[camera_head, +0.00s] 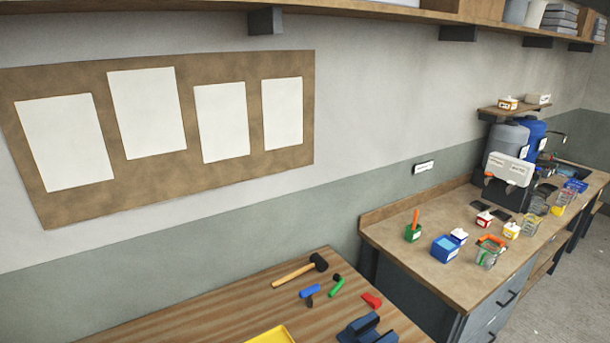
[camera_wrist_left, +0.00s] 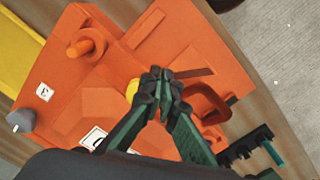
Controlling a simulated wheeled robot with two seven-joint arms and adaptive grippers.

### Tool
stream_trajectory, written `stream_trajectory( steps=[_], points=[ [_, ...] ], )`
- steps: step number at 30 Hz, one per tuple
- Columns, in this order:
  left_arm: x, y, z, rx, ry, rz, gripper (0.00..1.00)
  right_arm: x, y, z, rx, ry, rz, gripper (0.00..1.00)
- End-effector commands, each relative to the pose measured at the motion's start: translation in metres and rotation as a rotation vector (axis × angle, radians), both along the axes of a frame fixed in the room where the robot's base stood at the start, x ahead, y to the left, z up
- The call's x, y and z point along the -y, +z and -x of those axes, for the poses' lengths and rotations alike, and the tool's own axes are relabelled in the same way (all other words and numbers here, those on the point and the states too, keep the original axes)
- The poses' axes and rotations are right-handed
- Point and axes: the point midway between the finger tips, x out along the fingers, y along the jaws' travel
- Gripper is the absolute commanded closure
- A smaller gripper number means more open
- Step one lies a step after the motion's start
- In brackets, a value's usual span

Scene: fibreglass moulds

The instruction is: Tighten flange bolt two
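In the left wrist view an orange mould (camera_wrist_left: 150,42) lies below my left gripper. An orange knob-like bolt (camera_wrist_left: 86,46) stands at its upper left and a grey knob (camera_wrist_left: 20,121) at its left edge. A white label (camera_wrist_left: 44,91) reads what looks like 3; another label (camera_wrist_left: 93,138) is partly hidden by a finger. A yellow part (camera_wrist_left: 132,91) shows just left of the fingertips. My left gripper (camera_wrist_left: 158,82) has its fingertips together over the mould, with nothing clearly held between them. I cannot tell which bolt is number two. My right gripper is in neither view.
The head view shows a wooden bench with a mallet (camera_head: 301,270), a blue-handled tool (camera_head: 310,291), a green tool (camera_head: 336,287), a red item (camera_head: 371,300) and a yellow tray (camera_head: 271,335).

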Motion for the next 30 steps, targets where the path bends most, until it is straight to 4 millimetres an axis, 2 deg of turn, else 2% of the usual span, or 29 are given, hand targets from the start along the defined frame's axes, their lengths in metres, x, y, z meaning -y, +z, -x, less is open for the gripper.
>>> stream_trajectory(
  steps=[7,19,30],
  points=[
    [-0.004,0.001,-0.003,0.006,0.006,-0.009,1.00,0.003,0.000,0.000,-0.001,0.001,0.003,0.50],
    [0.003,0.003,0.005,0.005,0.004,-0.005,1.00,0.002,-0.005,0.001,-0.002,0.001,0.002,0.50],
    [0.004,0.042,0.005,0.005,0.002,-0.003,1.00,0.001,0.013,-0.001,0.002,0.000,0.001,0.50]
  ],
)
